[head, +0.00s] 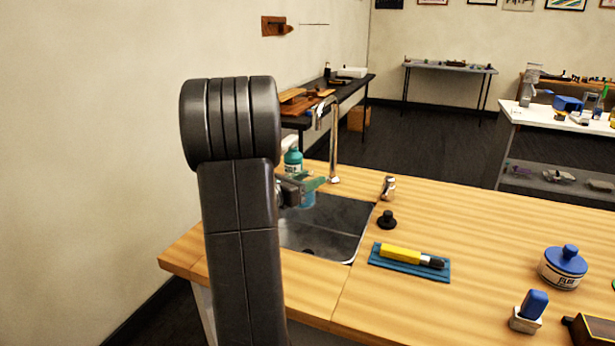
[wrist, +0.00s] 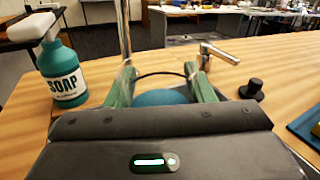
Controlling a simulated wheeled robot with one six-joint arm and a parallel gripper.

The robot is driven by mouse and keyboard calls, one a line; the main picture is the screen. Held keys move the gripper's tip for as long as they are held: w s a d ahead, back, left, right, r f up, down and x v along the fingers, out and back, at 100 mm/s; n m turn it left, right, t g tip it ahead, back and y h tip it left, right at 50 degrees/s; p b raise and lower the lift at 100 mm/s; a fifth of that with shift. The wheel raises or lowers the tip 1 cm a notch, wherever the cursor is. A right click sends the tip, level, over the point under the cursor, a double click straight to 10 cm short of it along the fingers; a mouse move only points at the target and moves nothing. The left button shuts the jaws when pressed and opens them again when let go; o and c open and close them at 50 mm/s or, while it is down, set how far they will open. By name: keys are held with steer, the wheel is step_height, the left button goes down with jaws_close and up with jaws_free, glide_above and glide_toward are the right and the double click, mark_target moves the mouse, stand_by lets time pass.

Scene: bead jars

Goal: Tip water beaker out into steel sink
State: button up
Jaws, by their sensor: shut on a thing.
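The steel sink (head: 335,220) is set into the wooden counter, partly hidden behind my arm in the head view. My gripper (head: 316,183) is above the left part of the sink. Its green fingers are shut on the clear water beaker (head: 308,198), which shows bluish. In the wrist view my gripper (wrist: 163,76) has the beaker between its fingers; a dark curved rim and blue water (wrist: 163,97) show there. Much of the beaker is hidden by my gripper, and I cannot tell exactly how far it is tilted.
A teal soap bottle (wrist: 65,75) stands left behind the sink, near the tall tap (head: 334,140). A metal lever (head: 388,187) and a black knob (head: 387,219) stand right of the sink. A yellow tool (head: 402,254) lies on a blue mat (head: 388,266). A blue-lidded jar (head: 562,268) stands farther right.

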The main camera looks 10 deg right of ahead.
steer(key=shift+s+d+r+n+p, duration=0.1)
steer(key=shift+r+n+p, duration=0.2)
steer(key=shift+n+p, duration=0.95)
steer(key=shift+s+d+r+n+p, duration=0.15)
steer(key=shift+r+n+p, duration=0.35)
steer(key=shift+p, duration=1.3)
steer(key=shift+s+a+r+n+p, duration=0.1)
steer(key=shift+r+n+p, duration=0.05)
steer(key=shift+n+p, duration=1.15)
steer(key=shift+r+n+p, duration=0.4)
steer(key=shift+n+p, duration=0.55)
steer(key=shift+p, duration=0.75)
steer(key=shift+r+n+p, duration=0.35)
steer(key=shift+n+p, duration=0.55)
steer(key=shift+p, duration=0.75)
steer(key=shift+w+r+n+p, duration=0.1)
steer(key=shift+r+n+p, duration=0.2)
steer(key=shift+n+p, duration=0.85)
steer(key=shift+w+r+n+p, duration=0.15)
steer(key=shift+r+n+p, duration=0.15)
steer(key=shift+n+p, duration=0.85)
steer(key=shift+w+r+n+p, duration=0.1)
steer(key=shift+r+n+p, duration=0.35)
steer(key=shift+p, duration=1.25)
